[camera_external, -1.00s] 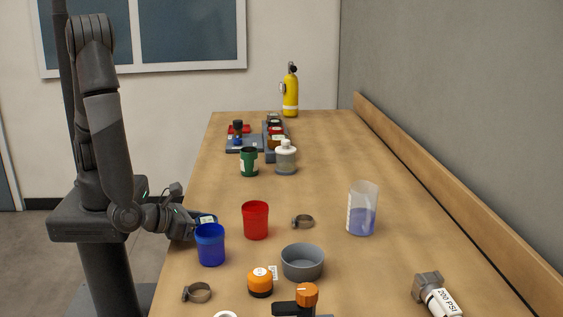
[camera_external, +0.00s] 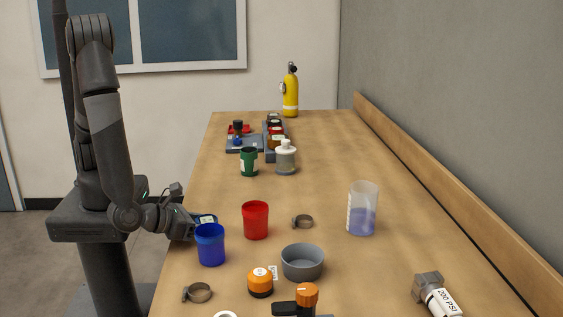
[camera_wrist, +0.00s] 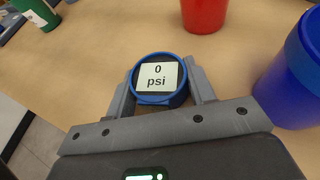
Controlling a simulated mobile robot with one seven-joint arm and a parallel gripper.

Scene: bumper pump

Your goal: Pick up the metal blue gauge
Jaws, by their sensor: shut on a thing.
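The blue gauge (camera_wrist: 158,99) has a round blue rim and a white label reading "0 psi". In the wrist view it sits between the two fingers of my gripper (camera_wrist: 160,90), which are shut on its sides. In the external view the gauge (camera_external: 204,219) shows only in part, behind the blue cup, near the table's left edge. My gripper (camera_external: 193,226) is low at the table edge there. I cannot tell whether the gauge touches the table.
A blue cup (camera_external: 210,246) stands close beside the gripper, and a red cup (camera_external: 256,221) is just beyond. A metal clamp ring (camera_external: 198,292), orange-capped jar (camera_external: 260,283) and grey bowl (camera_external: 302,262) are nearer the camera. The middle of the table (camera_external: 335,150) is clear.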

